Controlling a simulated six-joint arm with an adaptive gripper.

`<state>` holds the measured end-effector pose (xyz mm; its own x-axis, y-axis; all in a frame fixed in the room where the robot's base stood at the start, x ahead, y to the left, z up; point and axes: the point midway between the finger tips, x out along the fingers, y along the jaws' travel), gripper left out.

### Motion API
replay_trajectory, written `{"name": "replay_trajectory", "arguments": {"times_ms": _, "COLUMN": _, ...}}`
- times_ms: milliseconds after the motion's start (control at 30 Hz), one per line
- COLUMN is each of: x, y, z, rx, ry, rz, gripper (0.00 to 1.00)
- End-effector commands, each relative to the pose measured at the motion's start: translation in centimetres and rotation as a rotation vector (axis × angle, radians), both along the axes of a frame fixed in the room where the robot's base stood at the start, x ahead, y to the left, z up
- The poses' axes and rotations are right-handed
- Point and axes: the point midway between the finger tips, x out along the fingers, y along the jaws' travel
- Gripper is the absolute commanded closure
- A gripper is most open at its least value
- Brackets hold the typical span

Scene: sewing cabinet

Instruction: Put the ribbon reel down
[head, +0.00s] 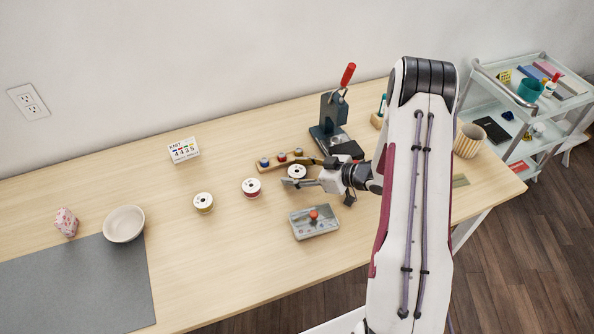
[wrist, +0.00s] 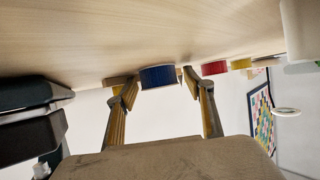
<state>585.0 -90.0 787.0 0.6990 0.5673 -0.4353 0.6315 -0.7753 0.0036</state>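The ribbon reel (head: 297,171) has a white top in the head view. In the wrist view the blue ribbon reel (wrist: 158,76) shows from the side, with the table surface inverted at the top of the picture. It looks upright and on the table. My gripper (head: 297,172) has a finger on each side of the reel. In the wrist view my gripper's fingers (wrist: 158,80) stand slightly apart from the reel, with a narrow gap on both sides. My gripper looks open around it.
A spool rack (head: 269,168) and a press (head: 330,125) are behind.

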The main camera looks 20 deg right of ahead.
Motion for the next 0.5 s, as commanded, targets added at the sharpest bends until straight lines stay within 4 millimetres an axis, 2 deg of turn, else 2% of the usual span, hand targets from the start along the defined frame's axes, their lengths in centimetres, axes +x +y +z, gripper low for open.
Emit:
{"name": "replay_trajectory", "arguments": {"times_ms": 267, "x": 0.0, "y": 0.0, "z": 0.3, "rx": -0.001, "ry": -0.001, "rz": 0.0, "gripper": 0.48}}
{"name": "replay_trajectory", "arguments": {"times_ms": 500, "x": -1.4, "y": -1.3, "z": 1.2, "rx": 0.0, "ry": 0.0, "rz": -0.003, "gripper": 0.48}}
